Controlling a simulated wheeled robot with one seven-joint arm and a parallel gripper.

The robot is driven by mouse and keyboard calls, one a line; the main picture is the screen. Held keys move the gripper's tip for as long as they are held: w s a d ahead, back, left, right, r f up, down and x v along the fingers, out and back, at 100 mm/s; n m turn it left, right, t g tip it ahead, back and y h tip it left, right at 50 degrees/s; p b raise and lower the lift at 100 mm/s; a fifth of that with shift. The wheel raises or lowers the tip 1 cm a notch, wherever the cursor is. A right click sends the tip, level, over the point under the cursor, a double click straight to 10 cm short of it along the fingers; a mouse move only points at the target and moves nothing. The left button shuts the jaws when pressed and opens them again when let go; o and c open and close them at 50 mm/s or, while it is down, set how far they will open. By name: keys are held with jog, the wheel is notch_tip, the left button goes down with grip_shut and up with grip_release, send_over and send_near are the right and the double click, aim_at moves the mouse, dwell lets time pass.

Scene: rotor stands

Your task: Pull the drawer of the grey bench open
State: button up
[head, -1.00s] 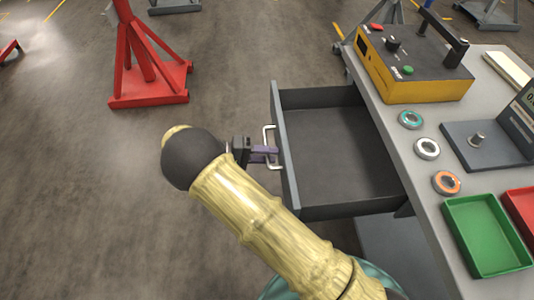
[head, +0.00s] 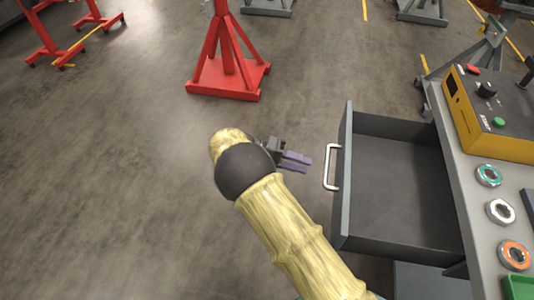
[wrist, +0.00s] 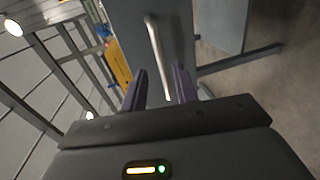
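The drawer (head: 345,195) of the grey bench (head: 463,190) stands well open and looks empty inside. Its pale bar handle (head: 331,167) is on the front panel, and the handle also shows in the wrist view (wrist: 157,55). My gripper (head: 309,164) is to the left of the handle in the head view, with a small gap between fingertips and handle. In the wrist view my gripper (wrist: 160,85) has its two purple fingers apart, with nothing held between them. The handle lies ahead of the fingers there.
A yellow control box (head: 490,115) and several ring-shaped parts, one orange-rimmed (head: 514,255), sit on the bench top. A green tray (head: 520,288) is at the lower right. A red stand (head: 230,75) is on the floor beyond.

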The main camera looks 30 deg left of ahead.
jog(key=v, duration=0.9)
jog(key=shift+a, duration=0.25)
jog(key=shift+s, duration=0.1)
